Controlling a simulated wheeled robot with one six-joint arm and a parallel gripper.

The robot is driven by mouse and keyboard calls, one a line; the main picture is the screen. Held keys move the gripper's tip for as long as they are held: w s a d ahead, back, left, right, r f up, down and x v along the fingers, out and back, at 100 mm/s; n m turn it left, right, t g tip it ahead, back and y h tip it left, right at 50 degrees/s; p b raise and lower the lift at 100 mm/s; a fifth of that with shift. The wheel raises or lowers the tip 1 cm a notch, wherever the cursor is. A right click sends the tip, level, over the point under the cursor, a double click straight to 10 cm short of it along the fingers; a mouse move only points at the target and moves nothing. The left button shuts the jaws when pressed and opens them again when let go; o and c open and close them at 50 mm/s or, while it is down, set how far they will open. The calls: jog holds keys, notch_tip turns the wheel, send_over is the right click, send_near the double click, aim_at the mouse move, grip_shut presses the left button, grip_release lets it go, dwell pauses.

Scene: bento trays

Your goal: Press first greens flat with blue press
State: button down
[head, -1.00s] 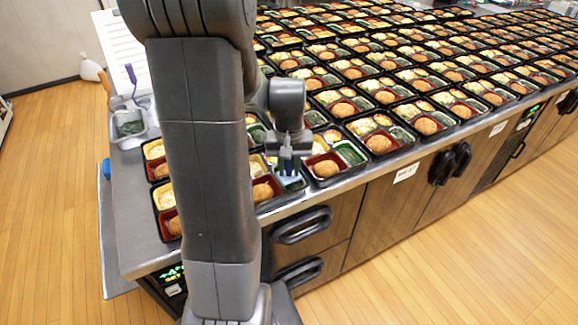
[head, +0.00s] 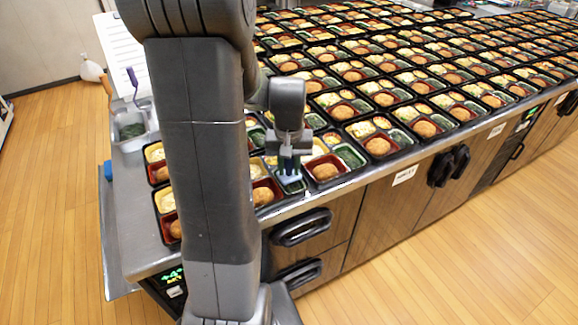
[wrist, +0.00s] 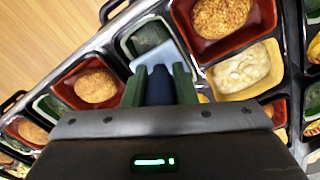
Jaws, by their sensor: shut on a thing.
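My gripper (wrist: 158,88) is shut on the dark blue handle of the blue press (wrist: 162,53). The press's pale blue plate juts out past the green fingertips in the wrist view. It overlaps the near part of a green compartment with dark greens (wrist: 147,38). Whether the plate touches the greens cannot be told. In the head view my gripper (head: 290,160) points down at the counter's front edge. The greens (head: 292,184) show just below and in front of it, in the tray's front corner.
Red compartments with brown breaded pieces (wrist: 96,86) lie on both sides, and a yellow one with pale salad (wrist: 240,68) is close by. Rows of filled trays cover the counter. A metal container of greens (head: 130,130) stands at the left.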

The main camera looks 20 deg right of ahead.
jog(key=shift+r+p, duration=2.35)
jog(key=shift+r, duration=0.95)
